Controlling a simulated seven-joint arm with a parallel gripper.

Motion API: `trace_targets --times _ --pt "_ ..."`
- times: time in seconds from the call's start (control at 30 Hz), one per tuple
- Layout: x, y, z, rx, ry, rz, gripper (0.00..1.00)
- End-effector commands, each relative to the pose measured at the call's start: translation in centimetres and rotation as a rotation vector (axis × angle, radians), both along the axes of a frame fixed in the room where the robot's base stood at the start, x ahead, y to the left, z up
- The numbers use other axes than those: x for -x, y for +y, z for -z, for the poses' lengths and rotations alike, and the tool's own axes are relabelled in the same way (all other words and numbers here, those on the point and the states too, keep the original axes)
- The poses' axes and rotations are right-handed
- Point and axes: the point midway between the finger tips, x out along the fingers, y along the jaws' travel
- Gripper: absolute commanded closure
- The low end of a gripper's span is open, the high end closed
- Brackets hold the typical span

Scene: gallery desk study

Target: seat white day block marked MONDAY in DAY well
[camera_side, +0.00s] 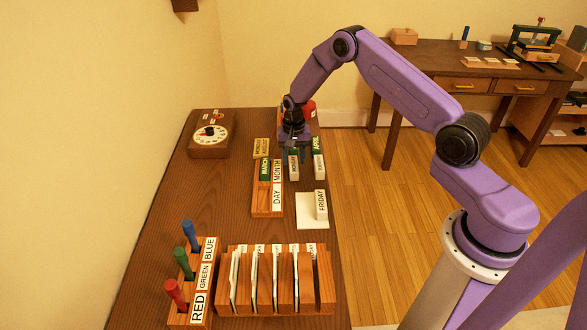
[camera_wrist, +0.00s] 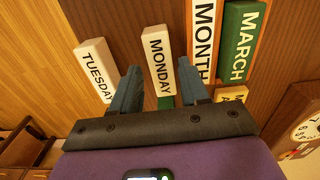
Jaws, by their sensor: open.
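The white MONDAY block (camera_wrist: 158,58) lies in the wrist view just beyond and between the open fingers of my gripper (camera_wrist: 160,85). No clear contact with it shows. In the side view my gripper (camera_side: 294,149) is low over the desk, above the MONDAY block (camera_side: 293,168), partly hiding what is behind it. The wooden calendar holder (camera_side: 268,213) is to the left of that block. It carries white DAY and MONTH labels. Its DAY well (camera_side: 261,198) looks empty; the green MARCH block (camera_side: 265,169) is at the MONTH end.
A white TUESDAY block (camera_side: 320,168) and green APRIL block (camera_side: 317,145) stand close right. A FRIDAY block (camera_side: 321,205) is on a white pad (camera_side: 306,216). A slotted rack (camera_side: 275,308), coloured-peg stand (camera_side: 203,275) and dial box (camera_side: 209,147) occupy the desk (camera_side: 165,215).

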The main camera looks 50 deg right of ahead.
Motion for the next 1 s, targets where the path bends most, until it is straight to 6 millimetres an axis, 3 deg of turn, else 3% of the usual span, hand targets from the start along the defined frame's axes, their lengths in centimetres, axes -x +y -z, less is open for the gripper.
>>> trace_targets --times 0.2,0.47,0.6,1.0 --pt "0.0 0.0 2.1 0.0 -0.001 0.0 0.55" --pt "-0.1 0.0 2.2 0.0 -0.001 -0.001 0.55" --pt "-0.1 0.0 2.2 0.0 -0.001 -0.001 0.98" --pt "-0.1 0.0 1.9 0.001 -0.002 -0.001 1.0"
